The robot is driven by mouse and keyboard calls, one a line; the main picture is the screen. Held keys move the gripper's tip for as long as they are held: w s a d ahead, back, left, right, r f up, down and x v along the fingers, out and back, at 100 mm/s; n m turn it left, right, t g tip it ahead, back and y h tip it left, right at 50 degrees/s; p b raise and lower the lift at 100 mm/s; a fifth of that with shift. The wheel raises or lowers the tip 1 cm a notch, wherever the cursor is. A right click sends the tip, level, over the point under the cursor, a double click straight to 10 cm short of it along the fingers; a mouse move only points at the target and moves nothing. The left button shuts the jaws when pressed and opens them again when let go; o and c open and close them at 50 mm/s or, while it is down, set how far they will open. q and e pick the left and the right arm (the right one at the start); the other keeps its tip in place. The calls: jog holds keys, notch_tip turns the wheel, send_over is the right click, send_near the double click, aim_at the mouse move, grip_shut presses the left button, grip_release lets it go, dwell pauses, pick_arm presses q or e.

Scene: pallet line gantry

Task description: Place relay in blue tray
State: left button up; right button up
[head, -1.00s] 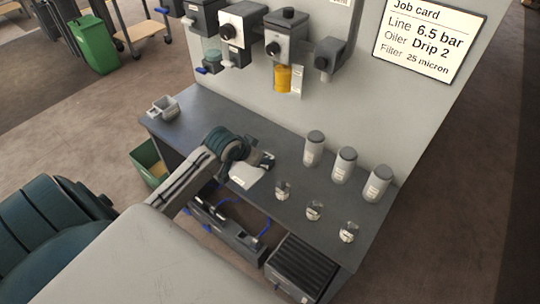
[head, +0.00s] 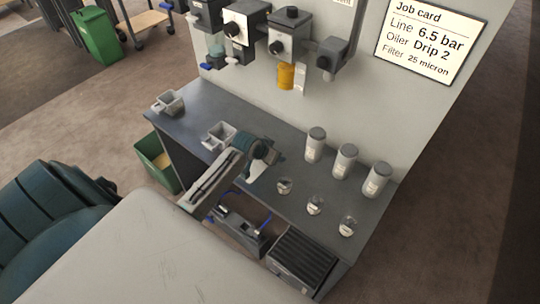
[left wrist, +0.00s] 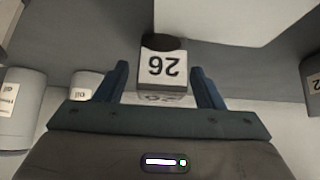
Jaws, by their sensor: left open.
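My left gripper (head: 258,170) is over the middle of the grey bench, its fingers mostly hidden by the wrist in the head view. In the left wrist view my left gripper (left wrist: 163,86) is open, with its two blue fingers apart. A small pale block (left wrist: 162,68) with a dark round top and an inverted "26" label shows between the fingers. I cannot tell whether they touch it, or whether it is the relay. I make out no blue tray; two grey open trays (head: 168,101) (head: 219,135) stand at the bench's left end. My right gripper is not seen.
Three grey-capped jars (head: 345,161) stand along the bench's back right, with three small clear cups (head: 315,205) in front. Wall units (head: 290,35) and a job card (head: 430,40) are above. A dark ribbed box (head: 301,262) and a green bin (head: 157,163) stand lower down.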

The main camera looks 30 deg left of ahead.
pick_arm(q)
jog(key=shift+c, duration=0.2)
jog(key=c, duration=1.1)
